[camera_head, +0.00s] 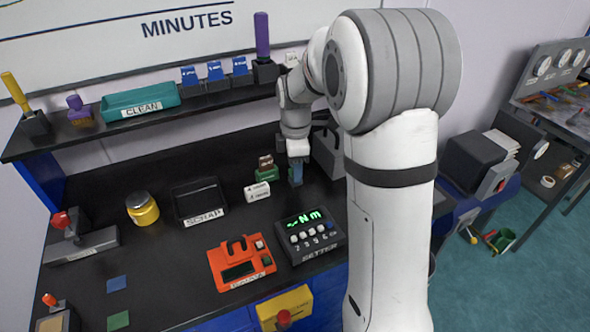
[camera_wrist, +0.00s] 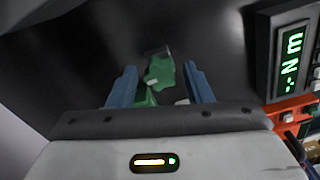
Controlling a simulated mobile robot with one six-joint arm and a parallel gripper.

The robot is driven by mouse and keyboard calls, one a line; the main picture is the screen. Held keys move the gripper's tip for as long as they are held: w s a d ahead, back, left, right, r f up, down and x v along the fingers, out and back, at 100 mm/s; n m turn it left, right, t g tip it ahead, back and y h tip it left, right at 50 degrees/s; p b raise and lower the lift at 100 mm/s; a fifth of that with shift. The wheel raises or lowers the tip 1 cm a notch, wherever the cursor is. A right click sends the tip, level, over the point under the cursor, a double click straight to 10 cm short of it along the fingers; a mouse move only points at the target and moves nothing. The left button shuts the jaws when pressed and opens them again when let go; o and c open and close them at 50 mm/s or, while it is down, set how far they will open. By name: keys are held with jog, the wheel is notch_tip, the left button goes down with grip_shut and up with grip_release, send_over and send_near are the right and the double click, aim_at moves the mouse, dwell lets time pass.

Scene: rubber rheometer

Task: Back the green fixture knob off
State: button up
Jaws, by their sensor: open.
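My gripper (camera_head: 296,174) is at the back of the black bench in the head view, pointing down, with a blue finger showing. In the wrist view its two blue fingers (camera_wrist: 162,82) are spread apart. A green part (camera_wrist: 160,73) of the fixture shows in the gap between them, with space on both sides. More green lies lower, near the left finger. In the head view a small green fixture (camera_head: 267,173) with a dark brown top stands just left of my gripper. I cannot tell whether a finger touches the green part, and the wrist hides some of it.
A white labelled block (camera_head: 257,191) stands just in front of the fixture. The black SETTER box (camera_head: 312,236) and an orange device (camera_head: 241,263) are nearer. A SCRAP bin (camera_head: 198,201) and yellow jar (camera_head: 142,209) stand left. A shelf (camera_head: 180,107) runs behind.

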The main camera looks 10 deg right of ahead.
jog(key=m, duration=0.7)
jog(key=shift+m, duration=0.4)
jog(key=m, duration=0.7)
jog(key=shift+c, duration=0.6)
jog(key=c, duration=0.7)
jog(key=n, duration=0.4)
jog(key=shift+n, duration=0.3)
